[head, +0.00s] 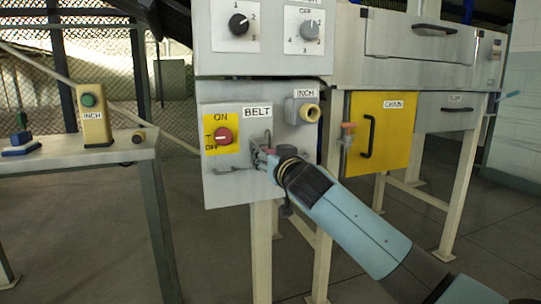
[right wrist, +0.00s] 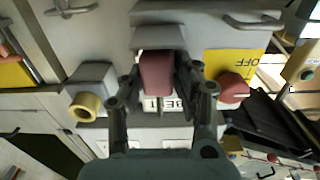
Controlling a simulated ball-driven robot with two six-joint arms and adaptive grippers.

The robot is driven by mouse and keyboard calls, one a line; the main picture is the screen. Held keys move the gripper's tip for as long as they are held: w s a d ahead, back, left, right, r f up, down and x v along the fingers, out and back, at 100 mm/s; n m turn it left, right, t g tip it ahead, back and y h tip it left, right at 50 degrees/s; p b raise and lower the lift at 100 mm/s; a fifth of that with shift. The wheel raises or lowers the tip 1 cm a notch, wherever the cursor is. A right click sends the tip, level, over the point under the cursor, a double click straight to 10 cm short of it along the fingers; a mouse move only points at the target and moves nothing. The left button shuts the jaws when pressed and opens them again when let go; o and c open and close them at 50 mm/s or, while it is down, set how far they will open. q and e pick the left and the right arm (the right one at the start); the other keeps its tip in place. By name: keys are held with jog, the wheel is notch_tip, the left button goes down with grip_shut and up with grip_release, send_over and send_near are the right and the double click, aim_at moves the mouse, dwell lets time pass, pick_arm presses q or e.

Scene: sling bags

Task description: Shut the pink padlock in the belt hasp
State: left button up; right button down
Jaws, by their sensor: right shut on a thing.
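The pink padlock (right wrist: 157,73) is between the two fingers of my right gripper (right wrist: 160,88) in the right wrist view, and the fingers are shut on it. In the head view a small pinkish part of the padlock (head: 269,151) shows at the front of the grey BELT box (head: 232,185). My right gripper (head: 266,160) covers much of the hasp area there. A thin grey bar stands just above the padlock. I cannot tell whether the shackle is through the hasp or closed. My left gripper is not in view.
A red knob (head: 223,135) on a yellow ON/OFF plate sits left of the gripper. A yellow CHAIN door (head: 380,133) is further right. A side table (head: 80,157) stands at left.

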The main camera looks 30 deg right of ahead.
jog(key=shift+w+d+r, duration=0.1)
jog(key=shift+w+r, duration=0.35)
jog(key=shift+w, duration=0.05)
jog(key=shift+w+d+f, duration=0.15)
jog(key=shift+w, duration=0.1)
jog(key=shift+f, duration=0.35)
jog(key=c, duration=0.9)
grip_release()
jog(key=shift+s+d+f, duration=0.1)
jog(key=o, duration=0.9)
jog(key=v, duration=0.7)
